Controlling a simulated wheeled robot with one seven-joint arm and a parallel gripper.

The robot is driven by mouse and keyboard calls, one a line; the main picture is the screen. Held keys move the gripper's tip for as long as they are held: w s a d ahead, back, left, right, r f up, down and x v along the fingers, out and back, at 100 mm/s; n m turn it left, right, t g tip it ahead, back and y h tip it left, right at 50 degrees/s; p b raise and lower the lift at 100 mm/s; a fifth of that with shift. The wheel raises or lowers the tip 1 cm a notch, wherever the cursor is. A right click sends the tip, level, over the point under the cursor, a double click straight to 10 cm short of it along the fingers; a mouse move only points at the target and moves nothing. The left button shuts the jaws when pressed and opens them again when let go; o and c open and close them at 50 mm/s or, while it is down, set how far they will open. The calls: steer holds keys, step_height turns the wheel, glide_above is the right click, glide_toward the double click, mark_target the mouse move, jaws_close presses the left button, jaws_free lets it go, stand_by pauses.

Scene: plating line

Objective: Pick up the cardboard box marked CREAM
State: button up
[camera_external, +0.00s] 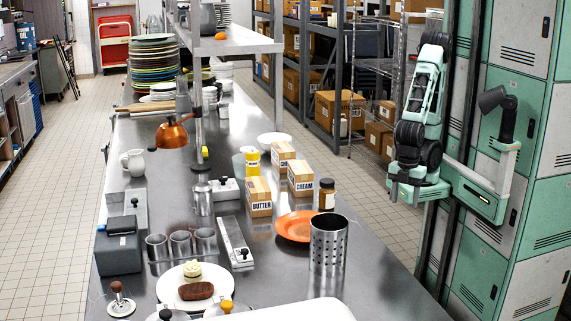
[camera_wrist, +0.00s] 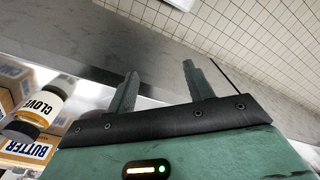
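My gripper (camera_external: 405,198) hangs off to the right of the counter, well apart from the box. In the wrist view my gripper (camera_wrist: 160,80) has its two fingers spread with nothing between them. Cardboard shows at the left edge there, but I cannot tell whether any of it is the CREAM box.
A BUTTER box (camera_external: 259,197) and another carton (camera_external: 283,155) stand near the CREAM box. The CLOVE jar (camera_wrist: 39,107) shows in the wrist view. An orange plate (camera_external: 294,226) and a perforated steel cylinder (camera_external: 328,243) stand in front. Green lockers (camera_external: 500,130) rise at right.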

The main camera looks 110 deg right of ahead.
steer(key=o, duration=0.6)
steer(key=shift+o, duration=0.2)
steer(key=n+g+h+p, duration=0.1)
steer(key=n+h+p, duration=0.7)
steer(key=h, duration=0.6)
glide_toward(301, 168)
steer(key=shift+n, duration=0.7)
steer(key=x, duration=0.4)
steer(key=shift+s+d+f+p, duration=0.1)
steer(key=shift+s+f+p, duration=0.05)
steer(key=shift+s+p, duration=0.25)
steer(key=shift+w+p+x, duration=0.2)
steer(key=shift+p+x, duration=0.2)
steer(key=shift+x, duration=0.95)
steer(key=shift+w+p+x, duration=0.2)
steer(key=shift+p+x, duration=0.15)
steer(key=shift+x, duration=1)
